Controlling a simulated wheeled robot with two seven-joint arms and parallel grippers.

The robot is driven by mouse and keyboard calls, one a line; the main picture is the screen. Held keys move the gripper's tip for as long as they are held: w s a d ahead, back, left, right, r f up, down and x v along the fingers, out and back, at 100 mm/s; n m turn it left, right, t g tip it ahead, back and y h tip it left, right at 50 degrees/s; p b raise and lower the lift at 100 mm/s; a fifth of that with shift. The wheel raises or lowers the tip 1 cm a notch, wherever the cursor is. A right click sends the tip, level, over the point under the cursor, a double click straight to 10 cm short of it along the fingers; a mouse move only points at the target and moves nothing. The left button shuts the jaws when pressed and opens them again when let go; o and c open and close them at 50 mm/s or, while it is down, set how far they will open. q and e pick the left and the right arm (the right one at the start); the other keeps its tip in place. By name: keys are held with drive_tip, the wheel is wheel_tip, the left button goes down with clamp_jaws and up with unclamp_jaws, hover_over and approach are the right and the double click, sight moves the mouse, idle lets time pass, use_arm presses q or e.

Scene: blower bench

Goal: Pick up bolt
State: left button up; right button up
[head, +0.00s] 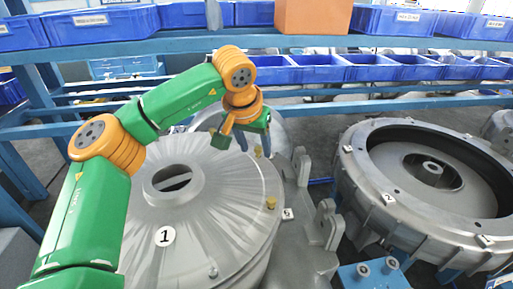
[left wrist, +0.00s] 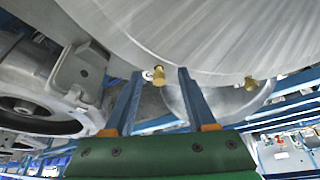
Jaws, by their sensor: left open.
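A brass bolt (head: 258,151) stands at the far right rim of the grey round blower cover (head: 225,190) marked 1. A second brass bolt (head: 270,202) stands nearer, on the same rim. My left gripper (head: 255,143) is over the rim close to the far bolt, with its blue fingers apart. In the left wrist view a brass bolt (left wrist: 158,75) shows between the open fingertips (left wrist: 161,84), with no visible contact. Another brass bolt (left wrist: 251,83) is off to the right there. My right gripper is not in view.
A silver bolt (head: 213,271) sits at the cover's near rim. An open round housing (head: 350,165) marked 2 stands at the right. Blue bins (head: 375,70) and an orange box (head: 312,16) are on blue racks behind. Grey upright lugs (head: 326,220) stand right of the cover.

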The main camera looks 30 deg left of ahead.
use_arm(q)
drive_tip(key=shift+w+f, duration=0.35)
drive_tip(key=shift+w, duration=0.55)
drive_tip(key=c, duration=0.4)
drive_tip(key=shift+s+r, duration=0.1)
drive_tip(key=shift+s, duration=0.15)
clamp_jaws()
drive_tip(key=shift+r, duration=0.1)
